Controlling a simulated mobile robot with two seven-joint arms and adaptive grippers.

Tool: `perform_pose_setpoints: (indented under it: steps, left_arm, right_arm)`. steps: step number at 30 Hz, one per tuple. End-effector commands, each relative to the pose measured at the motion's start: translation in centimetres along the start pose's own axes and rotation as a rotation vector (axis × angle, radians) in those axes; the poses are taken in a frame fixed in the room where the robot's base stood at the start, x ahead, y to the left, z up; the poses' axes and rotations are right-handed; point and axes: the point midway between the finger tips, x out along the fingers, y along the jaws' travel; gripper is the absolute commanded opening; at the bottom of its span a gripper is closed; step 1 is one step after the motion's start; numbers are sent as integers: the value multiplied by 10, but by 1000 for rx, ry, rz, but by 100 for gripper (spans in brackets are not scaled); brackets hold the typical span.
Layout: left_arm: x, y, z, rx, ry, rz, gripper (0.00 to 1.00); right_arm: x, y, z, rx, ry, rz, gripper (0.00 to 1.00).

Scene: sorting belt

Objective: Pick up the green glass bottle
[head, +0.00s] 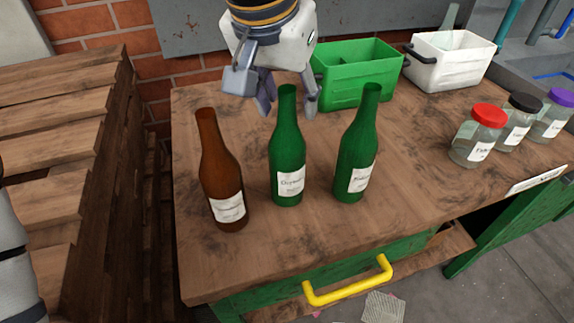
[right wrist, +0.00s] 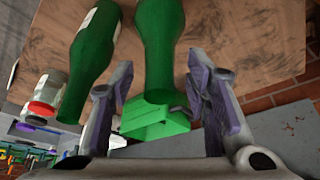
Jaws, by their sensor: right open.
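Two green glass bottles stand upright on the wooden table: one in the middle (head: 288,150) and one to its right (head: 358,150), both with white labels. My right gripper (head: 288,108) is open and empty at the neck of the middle green bottle, with a finger on either side of the neck in the head view. In the right wrist view, that bottle (right wrist: 161,45) lies between the open fingers (right wrist: 160,88), and the other green bottle (right wrist: 90,58) is to its left. I cannot tell whether a finger touches the glass. My left gripper is not in view.
A brown bottle (head: 220,170) stands left of the green ones. A green crate (head: 345,88) and a white crate (head: 450,72) are behind. Several lidded jars, one red-lidded (head: 478,135), stand at right. The table front (head: 330,225) is clear above a yellow handle (head: 350,283).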

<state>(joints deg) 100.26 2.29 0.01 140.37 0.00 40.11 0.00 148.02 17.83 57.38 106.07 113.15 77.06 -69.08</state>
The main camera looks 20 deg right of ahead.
Motion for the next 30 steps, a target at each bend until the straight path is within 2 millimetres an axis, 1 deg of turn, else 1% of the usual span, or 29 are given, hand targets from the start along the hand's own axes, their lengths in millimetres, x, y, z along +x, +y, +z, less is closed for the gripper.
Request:
perform_pose_setpoints:
  steps: [2, 3, 8, 9, 18, 22, 23, 26, 29, 30]
  left_arm:
    - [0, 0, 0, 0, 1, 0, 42]
    - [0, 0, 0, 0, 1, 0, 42]
    - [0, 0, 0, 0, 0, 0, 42]
    - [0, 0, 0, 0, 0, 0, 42]
    - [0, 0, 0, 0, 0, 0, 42]
    - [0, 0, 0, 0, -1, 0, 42]
    - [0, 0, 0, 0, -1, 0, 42]
    - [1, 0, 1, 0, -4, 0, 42]
    - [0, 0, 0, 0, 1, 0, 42]
    - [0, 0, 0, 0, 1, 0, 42]
  right_arm:
    - [0, 0, 0, 0, 0, 0, 44]
    - [0, 0, 0, 0, 0, 0, 39]
    - [0, 0, 0, 0, 0, 1, 3]
    - [0, 0, 0, 0, 0, 1, 0]
    - [-1, 0, 0, 1, 1, 1, 0]
    - [-7, 0, -3, 3, 2, 1, 0]
    - [-11, 0, -5, 4, 1, 0, 0]
    - [-30, -1, -12, 4, 1, -3, 0]
    - [-56, 20, -16, 3, 3, -5, 0]
    - [-68, 29, -18, 4, 3, -6, 0]
